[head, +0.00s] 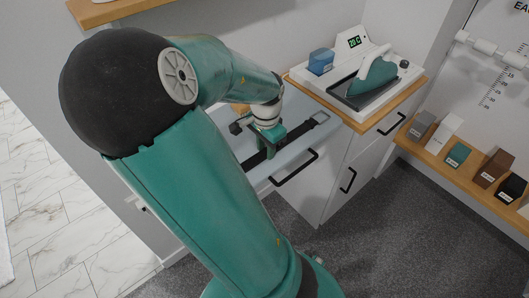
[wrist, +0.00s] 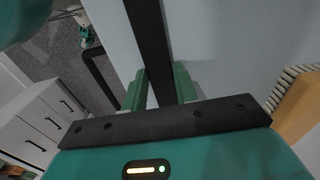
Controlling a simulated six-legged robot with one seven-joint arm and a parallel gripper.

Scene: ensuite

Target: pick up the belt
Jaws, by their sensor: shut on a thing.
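The part of the belt behind the gripper's dark bar is hidden. I cannot tell whether the belt is lifted off the drawer floor.
A white cabinet (head: 345,170) with black handles adjoins the drawer. On its wooden top stand a white tray with a teal iron (head: 376,75) and a blue box (head: 321,61). A low wooden shelf (head: 435,160) at right holds several small boxes. Grey carpet lies clear in front.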

